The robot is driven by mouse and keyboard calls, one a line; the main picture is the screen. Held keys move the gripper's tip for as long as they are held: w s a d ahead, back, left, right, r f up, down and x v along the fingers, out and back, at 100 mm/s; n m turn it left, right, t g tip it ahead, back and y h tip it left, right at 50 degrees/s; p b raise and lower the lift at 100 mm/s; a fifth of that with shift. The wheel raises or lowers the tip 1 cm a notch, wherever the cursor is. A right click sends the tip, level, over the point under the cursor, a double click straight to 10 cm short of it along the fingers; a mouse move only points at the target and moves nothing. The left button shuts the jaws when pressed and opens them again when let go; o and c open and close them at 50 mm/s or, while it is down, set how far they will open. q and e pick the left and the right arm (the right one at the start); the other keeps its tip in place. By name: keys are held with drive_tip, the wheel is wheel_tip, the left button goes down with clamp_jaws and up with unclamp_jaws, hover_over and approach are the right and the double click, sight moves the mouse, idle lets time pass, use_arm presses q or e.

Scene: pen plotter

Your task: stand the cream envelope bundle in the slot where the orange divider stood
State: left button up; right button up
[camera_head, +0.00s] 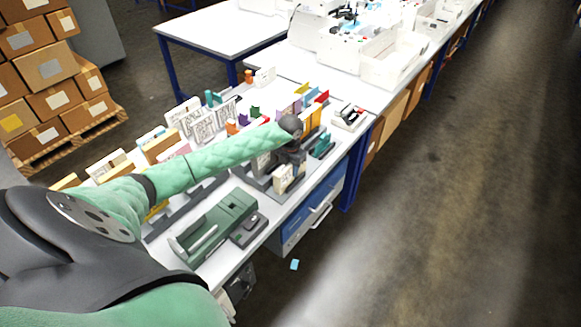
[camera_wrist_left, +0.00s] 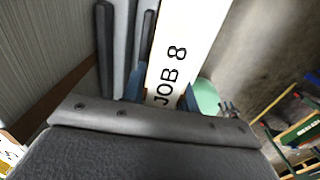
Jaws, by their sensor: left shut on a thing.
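My left gripper (camera_head: 291,162) is at the grey slotted rack on the white table, with its arm reaching across from the left. In the left wrist view the gripper (camera_wrist_left: 162,97) is shut on a cream bundle marked "JOB 8" (camera_wrist_left: 183,45), with blue pads at its sides. The bundle (camera_head: 283,179) shows in the head view as a small cream block under the gripper. Grey upright rack walls (camera_wrist_left: 121,50) stand just left of the bundle. Whether the bundle touches the rack floor is hidden. I cannot tell which slot held the orange divider. My right gripper is not in view.
A green machine (camera_head: 215,225) sits at the table's near end. Several cards and dividers fill the racks behind. A blue drawer unit (camera_head: 317,205) is under the edge.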

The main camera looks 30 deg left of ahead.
use_arm(q)
drive_tip(key=shift+f, duration=0.1)
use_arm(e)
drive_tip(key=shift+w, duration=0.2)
use_arm(q)
drive_tip(key=o, duration=1.1)
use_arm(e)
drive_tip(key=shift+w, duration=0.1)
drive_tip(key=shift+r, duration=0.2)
use_arm(q)
drive_tip(key=shift+r+b, duration=0.3)
wheel_tip(320, 180, up, 4)
drive_tip(key=b, duration=0.2)
drive_tip(key=shift+r+b, duration=0.25)
drive_tip(key=shift+b, duration=0.1)
wheel_tip(320, 180, up, 6)
drive_tip(key=shift+f+b, duration=0.2)
drive_tip(key=shift+b, duration=1)
drive_tip(key=shift+r, duration=0.75)
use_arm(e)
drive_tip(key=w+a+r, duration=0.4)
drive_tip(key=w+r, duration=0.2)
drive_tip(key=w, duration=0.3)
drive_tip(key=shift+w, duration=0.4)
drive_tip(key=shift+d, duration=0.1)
